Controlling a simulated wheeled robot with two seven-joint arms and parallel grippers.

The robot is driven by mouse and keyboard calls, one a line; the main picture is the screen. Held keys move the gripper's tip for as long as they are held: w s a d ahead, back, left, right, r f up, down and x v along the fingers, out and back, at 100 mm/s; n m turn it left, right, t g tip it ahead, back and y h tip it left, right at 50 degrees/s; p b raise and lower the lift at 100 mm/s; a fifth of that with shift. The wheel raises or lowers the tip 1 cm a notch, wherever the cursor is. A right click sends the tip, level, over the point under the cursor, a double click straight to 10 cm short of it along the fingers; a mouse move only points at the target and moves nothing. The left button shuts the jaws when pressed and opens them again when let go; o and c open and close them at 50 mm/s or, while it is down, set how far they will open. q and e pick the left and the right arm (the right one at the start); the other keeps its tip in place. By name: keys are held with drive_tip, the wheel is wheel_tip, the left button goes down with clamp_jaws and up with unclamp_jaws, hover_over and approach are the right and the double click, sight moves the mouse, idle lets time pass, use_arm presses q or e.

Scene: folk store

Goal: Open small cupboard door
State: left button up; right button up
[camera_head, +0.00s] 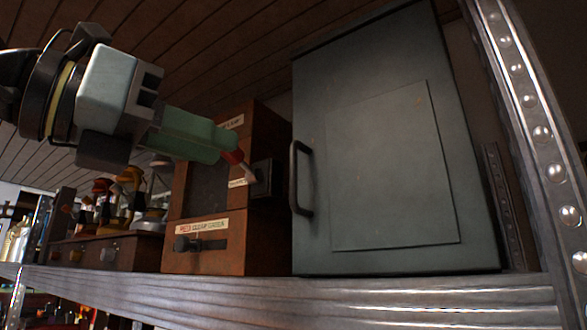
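A small grey-green cupboard (308,255) stands upright on the shelf at the centre right. Its flat door (390,170) with a raised panel looks shut. A black bar handle (296,180) runs vertically along the door's left edge. My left gripper (240,168) reaches in from the left, its green fingers and red tip pointing right and slightly down. The tip is left of the handle, apart from it, in front of the wooden cabinet. The fingers overlap in this view, so their gap is hidden. No object shows held. My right gripper is not in view.
A brown wooden cabinet (230,255) with labels and dark pulls stands left of the cupboard. A dark block (264,180) sits between the fingertip and the handle. The metal shelf (400,292) runs below, and a riveted post (535,130) rises on the right.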

sight(294, 197)
use_arm(q)
drive_tip(key=shift+t+y, duration=0.3)
drive_tip(key=p+x, duration=0.1)
drive_tip(key=x, duration=0.3)
drive_tip(key=p+x, duration=0.2)
drive_tip(key=x, duration=0.2)
drive_tip(key=p+x, duration=0.2)
drive_tip(key=x, duration=0.3)
drive_tip(key=shift+w+a+r, duration=0.1)
drive_tip(key=shift+w+r, duration=0.05)
drive_tip(key=shift+r, duration=0.1)
clamp_jaws()
